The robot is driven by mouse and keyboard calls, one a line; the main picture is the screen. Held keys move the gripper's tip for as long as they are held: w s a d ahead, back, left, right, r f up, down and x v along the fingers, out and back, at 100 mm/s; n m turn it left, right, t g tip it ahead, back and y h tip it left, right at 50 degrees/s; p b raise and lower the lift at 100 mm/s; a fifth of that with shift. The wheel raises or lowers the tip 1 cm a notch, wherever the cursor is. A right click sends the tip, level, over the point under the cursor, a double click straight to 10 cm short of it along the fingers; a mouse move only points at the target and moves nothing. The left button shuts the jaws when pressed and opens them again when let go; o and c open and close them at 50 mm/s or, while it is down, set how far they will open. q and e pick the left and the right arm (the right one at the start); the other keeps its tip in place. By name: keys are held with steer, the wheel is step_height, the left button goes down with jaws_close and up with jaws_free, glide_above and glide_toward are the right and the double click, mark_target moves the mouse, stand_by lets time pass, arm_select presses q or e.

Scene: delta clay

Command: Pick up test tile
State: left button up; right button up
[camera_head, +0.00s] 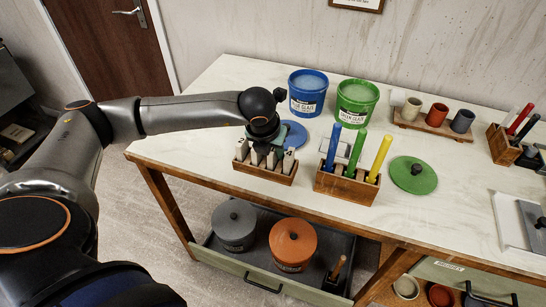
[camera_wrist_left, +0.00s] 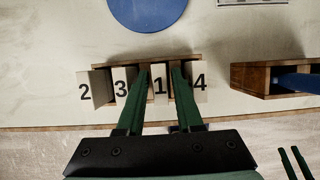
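Several cream test tiles stand in a small wooden rack (camera_head: 265,175) near the table's front left edge. In the left wrist view the tiles show black numbers: tile 2 (camera_wrist_left: 84,92), tile 3 (camera_wrist_left: 121,88), tile 1 (camera_wrist_left: 159,87) and tile 4 (camera_wrist_left: 200,81). My left gripper (camera_head: 264,152) points down over the rack. Its green fingers (camera_wrist_left: 161,82) are apart, one on each side of tile 1, which still stands in the rack. Whether the fingers touch the tile cannot be told.
A wooden holder (camera_head: 345,187) with blue, green and yellow sticks stands just right of the rack. A blue lid (camera_head: 293,134) lies behind it, near a blue bucket (camera_head: 308,93) and a green bucket (camera_head: 355,104). An open drawer (camera_head: 262,280) with lidded pots is below.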

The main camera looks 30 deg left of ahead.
arm_select(q)
steer(key=shift+f, duration=0.1)
steer(key=shift+c, duration=0.2)
jaws_close()
stand_by(0.5)
